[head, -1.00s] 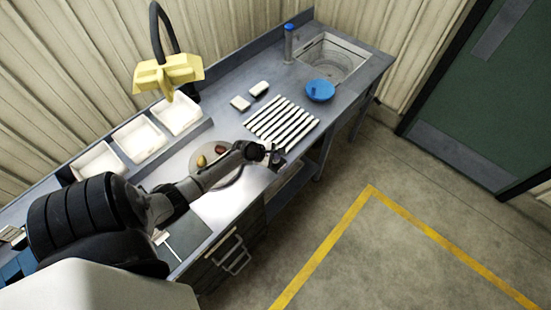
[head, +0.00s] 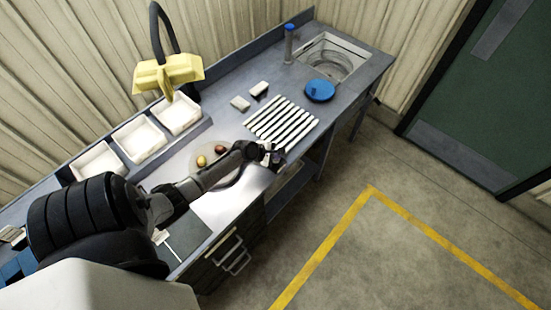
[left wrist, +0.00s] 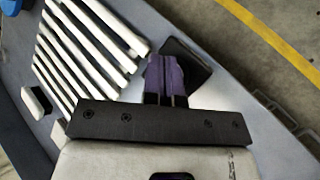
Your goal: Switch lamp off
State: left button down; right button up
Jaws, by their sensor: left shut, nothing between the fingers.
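The lamp (head: 168,74) has a yellow head on a dark curved neck and stands at the back of the bench, above the white trays. Whether it is lit I cannot tell. My left arm reaches across the bench from the left. My left gripper (head: 276,157) is at the bench's front edge, beside the white strips and well away from the lamp. In the left wrist view its purple-grey fingers (left wrist: 166,80) are shut with nothing between them, near a dark flat pad (left wrist: 187,65). My right gripper is not in view.
Several white strips (head: 281,122) lie on the bench right of the round plate (head: 229,179), which holds small potatoes. White trays (head: 140,139) line the back. A blue round object (head: 320,90) sits by the sink (head: 335,62). The floor in front is clear.

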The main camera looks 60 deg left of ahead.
pick_arm(q)
jog(key=shift+f, duration=0.1)
dwell(0.3)
jog(key=shift+f, duration=0.4)
